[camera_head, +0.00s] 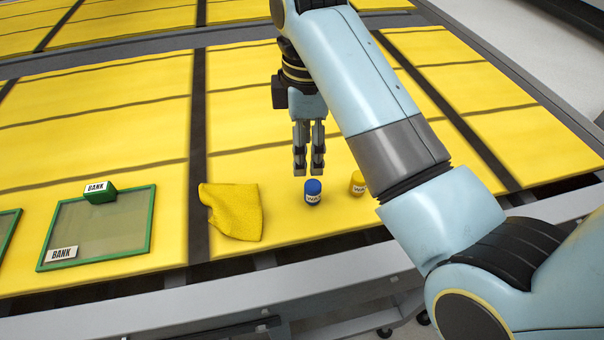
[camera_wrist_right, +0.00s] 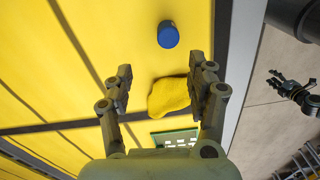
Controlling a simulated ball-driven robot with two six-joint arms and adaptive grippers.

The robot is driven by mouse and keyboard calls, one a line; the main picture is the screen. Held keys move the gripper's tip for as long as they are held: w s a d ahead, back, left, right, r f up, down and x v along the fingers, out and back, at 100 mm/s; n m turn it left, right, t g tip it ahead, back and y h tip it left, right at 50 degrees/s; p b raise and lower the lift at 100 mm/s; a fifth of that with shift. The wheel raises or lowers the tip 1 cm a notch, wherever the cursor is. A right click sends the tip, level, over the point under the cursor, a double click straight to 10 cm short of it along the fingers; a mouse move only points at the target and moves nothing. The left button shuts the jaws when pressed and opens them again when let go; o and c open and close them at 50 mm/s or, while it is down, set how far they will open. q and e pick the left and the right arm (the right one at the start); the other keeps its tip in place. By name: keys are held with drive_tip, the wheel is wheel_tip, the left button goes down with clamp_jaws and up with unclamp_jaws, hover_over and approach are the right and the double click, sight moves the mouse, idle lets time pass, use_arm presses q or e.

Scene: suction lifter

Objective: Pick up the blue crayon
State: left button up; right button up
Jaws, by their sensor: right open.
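A yellow cylinder (camera_head: 357,184) stands to the right of the blue one, close to my right arm. A crumpled yellow cloth (camera_head: 233,211) lies to the left. Further left is a green-framed tray (camera_head: 151,225) with a green block (camera_head: 100,193). The table's near edge runs in front.

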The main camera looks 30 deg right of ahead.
sight(313, 184)
drive_tip(key=f, duration=0.2)
drive_tip(key=s+f, duration=0.1)
drive_tip(key=f, duration=0.1)
drive_tip(key=shift+s+d+f, duration=0.1)
drive_tip(key=shift+f, duration=0.45)
drive_tip(key=f, duration=0.1)
drive_tip(key=f+p, duration=0.1)
drive_tip(key=f, duration=0.2)
drive_tip(key=shift+s+d+f+p, duration=0.2)
drive_tip(key=shift+s+d+p, duration=0.05)
drive_tip(key=shift+s+p, duration=0.05)
drive_tip(key=shift+w+f, duration=0.1)
drive_tip(key=shift+f, duration=0.1)
drive_tip(key=c, duration=0.7)
clamp_jaws()
use_arm(q)
drive_tip(key=shift+s+r, duration=0.65)
drive_tip(key=shift+r, duration=0.2)
